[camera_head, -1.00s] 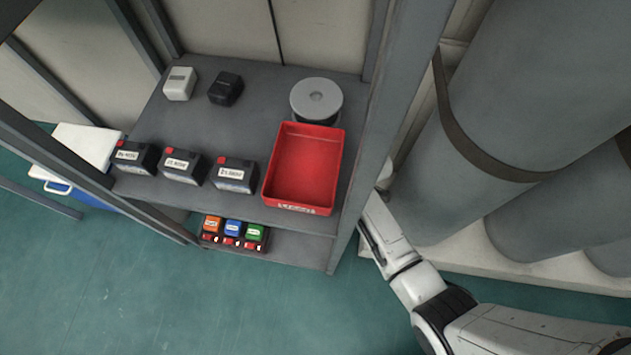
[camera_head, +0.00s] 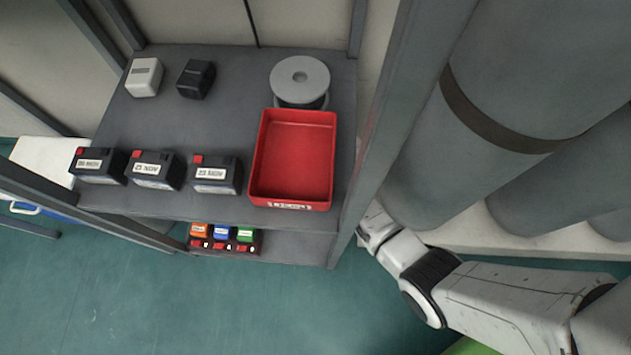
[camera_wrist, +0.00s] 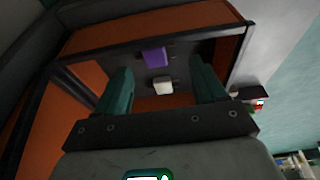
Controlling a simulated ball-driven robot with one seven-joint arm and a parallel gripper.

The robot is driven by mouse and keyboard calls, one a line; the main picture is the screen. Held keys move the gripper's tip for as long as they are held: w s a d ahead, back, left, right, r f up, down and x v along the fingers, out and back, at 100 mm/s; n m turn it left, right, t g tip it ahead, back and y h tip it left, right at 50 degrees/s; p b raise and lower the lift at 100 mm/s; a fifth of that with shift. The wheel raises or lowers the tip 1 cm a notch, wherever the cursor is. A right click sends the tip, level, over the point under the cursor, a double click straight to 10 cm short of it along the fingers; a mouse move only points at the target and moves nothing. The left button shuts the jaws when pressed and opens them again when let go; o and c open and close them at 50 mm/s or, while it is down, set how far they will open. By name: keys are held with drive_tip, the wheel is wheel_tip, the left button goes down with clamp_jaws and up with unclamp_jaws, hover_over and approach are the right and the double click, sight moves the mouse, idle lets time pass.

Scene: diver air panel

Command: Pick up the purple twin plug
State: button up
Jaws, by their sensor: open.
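The purple twin plug (camera_wrist: 155,56) shows in the wrist view, near the top middle, inside a dark recess with orange walls. A white plug-like block (camera_wrist: 163,86) sits just below it in that view. My gripper (camera_wrist: 162,82) is open, with its two teal fingers spread left and right of the white block. The purple plug appears beyond the fingertips and apart from them. In the head view the purple plug is not visible, and my gripper is hidden behind the shelf post.
In the head view, a grey shelf (camera_head: 225,110) holds a red tray (camera_head: 292,160), a cable spool (camera_head: 300,80) and several battery-like boxes. Orange, blue and green units (camera_head: 222,234) sit on the lower shelf. Large grey cylinders (camera_head: 470,110) stand at right. Orange panels (camera_wrist: 50,120) flank the recess.

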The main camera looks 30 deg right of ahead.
drive_tip(key=b+x, duration=0.2)
drive_tip(key=x, duration=0.1)
drive_tip(key=shift+d+f, duration=0.1)
drive_tip(key=shift+f, duration=0.15)
drive_tip(key=c, duration=1)
